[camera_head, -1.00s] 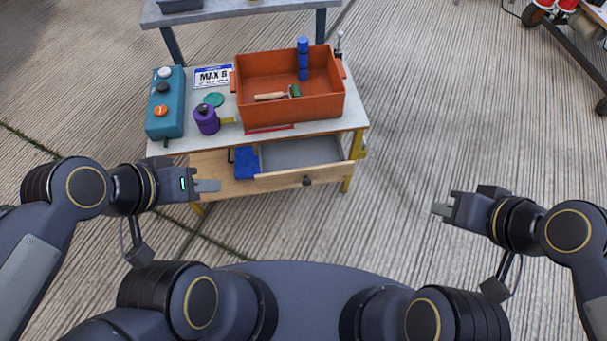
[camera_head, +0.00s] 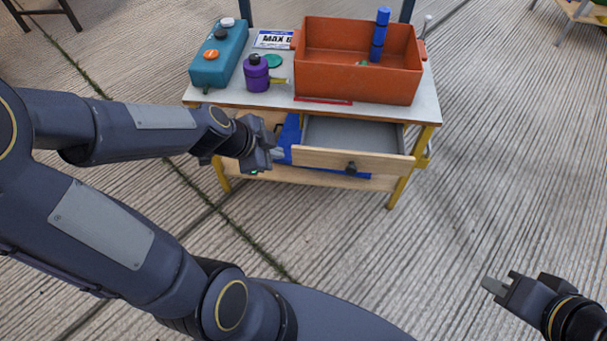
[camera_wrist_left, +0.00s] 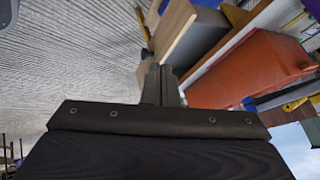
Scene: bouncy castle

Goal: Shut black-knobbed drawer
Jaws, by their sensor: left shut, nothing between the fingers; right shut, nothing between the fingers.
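The black-knobbed drawer (camera_head: 318,160) stands open under the right part of the workbench (camera_head: 436,104), with its grey inside showing. Its black knob (camera_head: 351,167) is on the wooden front. In the left wrist view the drawer front (camera_wrist_left: 173,32) is beyond the fingers, near the picture's top. My left gripper (camera_head: 278,157) is just left of the drawer front, shut and empty; its fingers (camera_wrist_left: 161,84) show together in the wrist view. It looks apart from the drawer, though the exact gap is hard to tell. My right gripper (camera_head: 494,287) is shut and empty, low at the right.
An orange-red bin (camera_head: 355,82) with a blue cylinder (camera_head: 380,35) stands on the workbench. A teal box (camera_head: 219,55) and a purple bottle (camera_head: 257,75) stand at its left. A blue item shows beside the drawer. The floor right of the bench is clear.

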